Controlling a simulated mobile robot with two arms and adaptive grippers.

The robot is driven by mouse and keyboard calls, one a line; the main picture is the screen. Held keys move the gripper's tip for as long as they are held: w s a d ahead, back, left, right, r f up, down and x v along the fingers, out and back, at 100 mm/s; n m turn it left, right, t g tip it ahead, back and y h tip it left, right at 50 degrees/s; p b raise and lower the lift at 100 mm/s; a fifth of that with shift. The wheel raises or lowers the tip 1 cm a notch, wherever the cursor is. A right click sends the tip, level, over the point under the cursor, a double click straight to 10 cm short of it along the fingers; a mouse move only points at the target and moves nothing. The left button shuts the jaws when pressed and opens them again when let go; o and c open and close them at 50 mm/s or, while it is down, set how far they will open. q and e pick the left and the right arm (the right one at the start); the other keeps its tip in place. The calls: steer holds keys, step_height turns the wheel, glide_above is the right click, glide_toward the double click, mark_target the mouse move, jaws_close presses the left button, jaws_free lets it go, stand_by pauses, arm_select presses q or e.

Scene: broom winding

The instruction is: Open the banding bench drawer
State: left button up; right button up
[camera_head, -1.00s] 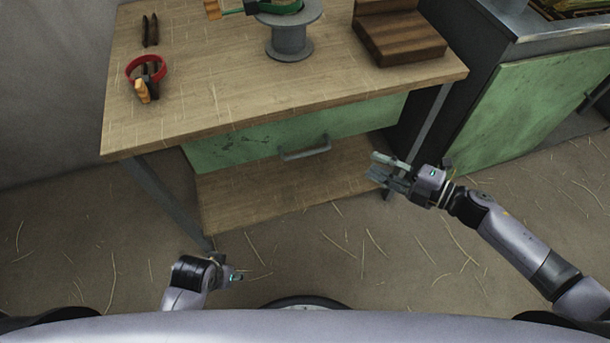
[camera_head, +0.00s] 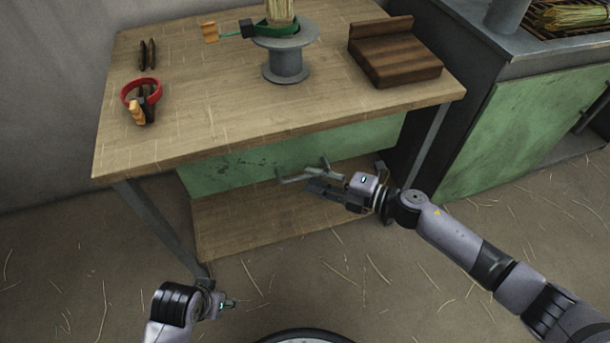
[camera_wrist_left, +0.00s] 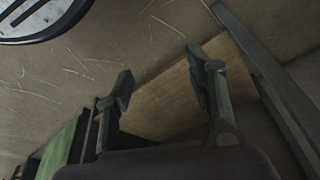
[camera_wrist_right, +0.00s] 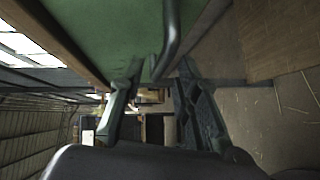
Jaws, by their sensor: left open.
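The banding bench (camera_head: 200,115) has a green drawer (camera_head: 235,168) under its top, and the drawer looks shut. The grey bar handle (camera_head: 292,180) is on the drawer front, partly hidden by my right gripper (camera_head: 316,180). In the right wrist view, the handle (camera_wrist_right: 172,35) runs down between the tips of my right gripper (camera_wrist_right: 158,75). The fingers stand apart on either side of it, and contact cannot be told. My left gripper (camera_head: 228,304) is open and empty, low in front of the bench; it also shows in the left wrist view (camera_wrist_left: 160,70).
On the bench top are a grey spool stand (camera_head: 286,62), a wooden block (camera_head: 395,60), a red ring (camera_head: 141,92) and dark tools (camera_head: 148,54). A lower shelf (camera_head: 240,225) lies below the drawer. A green-fronted cabinet (camera_head: 530,125) stands right. Straw litters the open floor.

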mark_target(305, 176)
steer(key=shift+x, duration=1.6)
jaws_close()
